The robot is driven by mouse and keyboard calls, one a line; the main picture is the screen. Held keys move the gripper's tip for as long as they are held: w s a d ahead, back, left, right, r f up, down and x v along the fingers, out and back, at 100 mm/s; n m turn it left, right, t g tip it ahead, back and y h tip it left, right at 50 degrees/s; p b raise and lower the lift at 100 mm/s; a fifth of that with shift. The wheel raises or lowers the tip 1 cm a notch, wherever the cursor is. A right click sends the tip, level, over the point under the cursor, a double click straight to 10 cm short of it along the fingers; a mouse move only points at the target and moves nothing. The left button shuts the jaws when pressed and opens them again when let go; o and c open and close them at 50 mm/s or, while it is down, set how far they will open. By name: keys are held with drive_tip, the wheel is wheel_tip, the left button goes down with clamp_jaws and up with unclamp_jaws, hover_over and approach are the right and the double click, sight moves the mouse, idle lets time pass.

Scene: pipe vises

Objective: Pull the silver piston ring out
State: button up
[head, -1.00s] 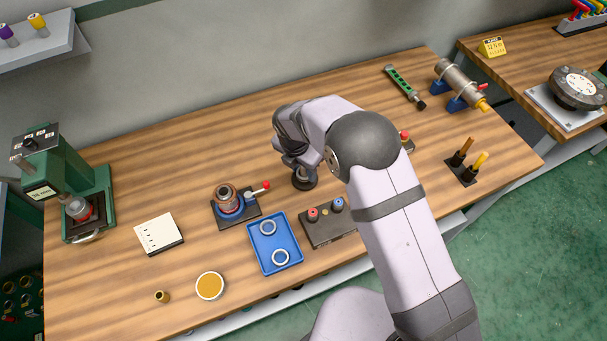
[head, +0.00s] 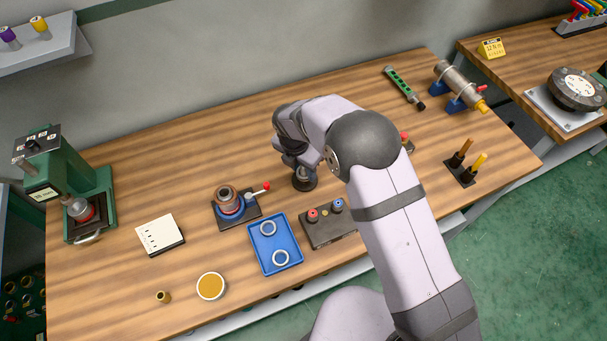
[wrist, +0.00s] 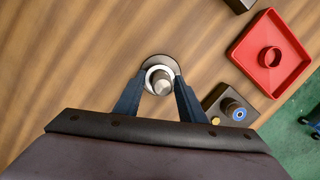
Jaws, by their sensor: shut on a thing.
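The silver piston ring (wrist: 149,75) shows in the wrist view as a bright ring around a short grey metal post (wrist: 163,87). The post stands on a dark round base (wrist: 158,61), which also shows in the head view (head: 304,183). My gripper (wrist: 160,82) is over the post, with its two dark blue fingers closed on either side of the ring. The ring is still around the post as far as I can see. In the head view my wrist hides the fingers and the ring.
A blue tray (head: 257,253) with two silver rings lies in front. A clamp with a red-tipped lever (head: 240,217) stands left of my gripper. A button box (head: 325,228) is close by on the right. A red tray (wrist: 243,62) holds a red ring. Bare wood lies behind.

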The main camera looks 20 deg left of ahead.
drive_tip(key=shift+r, duration=0.3)
drive_tip(key=shift+r+p, duration=3.7)
drive_tip(key=shift+r, duration=0.7)
